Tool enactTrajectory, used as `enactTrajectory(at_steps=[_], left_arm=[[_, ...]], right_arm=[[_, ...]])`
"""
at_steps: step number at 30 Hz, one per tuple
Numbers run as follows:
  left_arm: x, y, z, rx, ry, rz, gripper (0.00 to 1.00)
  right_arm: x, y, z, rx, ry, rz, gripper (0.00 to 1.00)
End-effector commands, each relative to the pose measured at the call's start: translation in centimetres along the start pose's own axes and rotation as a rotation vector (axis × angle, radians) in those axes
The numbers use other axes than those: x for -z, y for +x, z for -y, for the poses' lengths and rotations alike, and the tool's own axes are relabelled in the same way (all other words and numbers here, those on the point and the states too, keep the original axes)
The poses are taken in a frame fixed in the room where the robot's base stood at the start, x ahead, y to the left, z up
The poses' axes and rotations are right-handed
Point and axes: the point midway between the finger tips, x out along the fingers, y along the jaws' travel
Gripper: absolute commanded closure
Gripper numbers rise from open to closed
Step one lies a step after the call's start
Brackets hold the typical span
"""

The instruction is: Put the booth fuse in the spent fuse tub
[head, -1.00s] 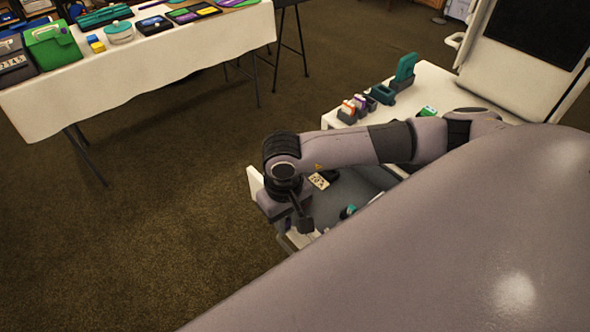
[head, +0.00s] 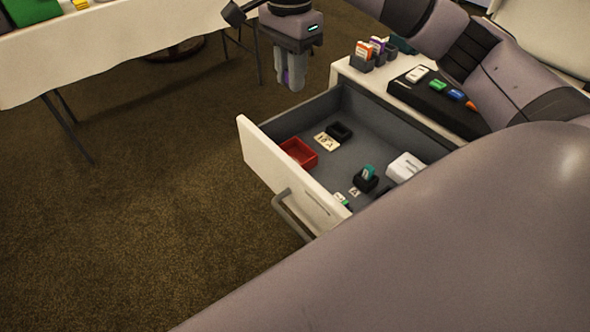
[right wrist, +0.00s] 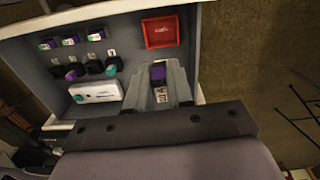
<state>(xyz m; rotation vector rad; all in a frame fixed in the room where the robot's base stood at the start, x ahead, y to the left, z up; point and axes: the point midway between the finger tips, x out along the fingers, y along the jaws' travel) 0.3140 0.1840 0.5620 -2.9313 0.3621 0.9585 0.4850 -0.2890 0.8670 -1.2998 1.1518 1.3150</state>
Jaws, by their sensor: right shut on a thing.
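My right gripper (head: 289,82) is shut on a small purple fuse (head: 286,76) and holds it in the air above the far side of the open drawer. In the right wrist view the purple fuse (right wrist: 158,73) shows between the fingers of the gripper (right wrist: 160,82). A red open tub (head: 300,152) sits in the drawer by its front panel. The tub (right wrist: 162,31) also shows in the right wrist view, beyond the fingertips, with small dark lettering too blurred to read. Nothing shows inside it. My left gripper is out of view.
The drawer (head: 378,128) also holds an empty dark holder (head: 340,131), a label card (head: 327,142), a teal-topped piece in a holder (head: 367,177) and a white box (head: 406,166). More purple and teal pieces show in the right wrist view. A black panel (head: 440,100) lies on the cabinet top.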

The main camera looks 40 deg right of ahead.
Motion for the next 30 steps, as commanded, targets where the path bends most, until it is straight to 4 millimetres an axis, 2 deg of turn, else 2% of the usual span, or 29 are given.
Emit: enactTrajectory(at_steps=[4, 6, 18, 21, 30], left_arm=[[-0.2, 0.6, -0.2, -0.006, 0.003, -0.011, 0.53], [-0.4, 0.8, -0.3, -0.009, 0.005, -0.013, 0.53], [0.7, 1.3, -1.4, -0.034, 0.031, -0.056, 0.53], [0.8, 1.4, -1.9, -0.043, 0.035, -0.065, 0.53], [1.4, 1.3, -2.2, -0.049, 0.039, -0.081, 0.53]], right_arm=[[0.2, 0.2, -0.1, -0.002, 0.052, 0.000, 1.00], [0.2, 1.1, -0.1, -0.004, 0.059, 0.001, 1.00], [0.3, 11.6, 0.0, -0.006, 0.058, -0.001, 1.00], [0.3, 13.6, 0.0, -0.004, 0.058, 0.000, 1.00], [0.3, 16.1, 0.1, -0.003, 0.057, -0.001, 1.00]])
